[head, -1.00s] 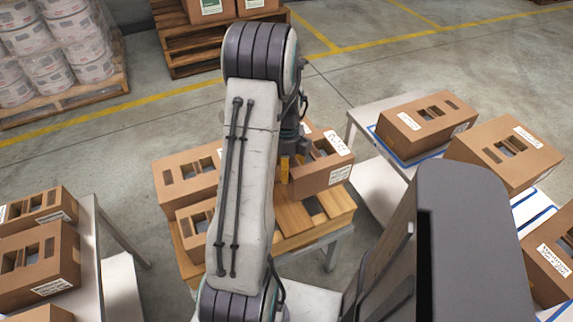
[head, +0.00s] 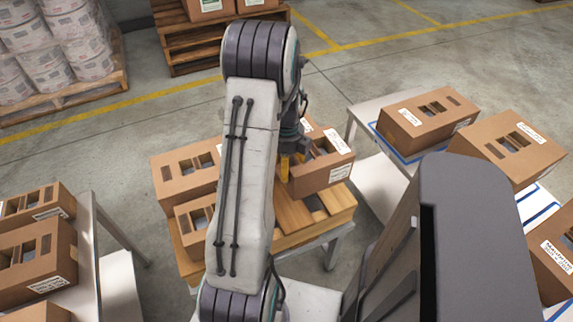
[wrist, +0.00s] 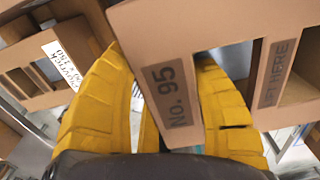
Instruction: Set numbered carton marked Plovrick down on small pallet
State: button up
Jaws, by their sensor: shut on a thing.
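My gripper (head: 291,168) is shut on a brown carton (head: 322,176) with cut-out openings and white labels. A label ending in "ovrick" (wrist: 64,66) shows at the left; I cannot tell whether that panel belongs to the held carton. The small slatted wooden pallet (head: 290,241) is under the held carton in the head view. Whether they touch is unclear. My arm hides part of the pallet.
Two other cartons, one behind (head: 178,176) and one in front (head: 190,217), occupy the pallet's left side. A left table (head: 92,255) and a right table (head: 365,112) bear several similar cartons. A large pallet of tubs (head: 118,75) stands back left.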

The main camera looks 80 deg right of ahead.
jog(key=shift+f+b, duration=0.35)
jog(key=shift+f, duration=0.15)
dwell(0.4)
jog(key=shift+f+b, duration=4.8)
jog(key=shift+f, duration=0.7)
jog(key=shift+f, duration=0.2)
jog(key=o, duration=1.3)
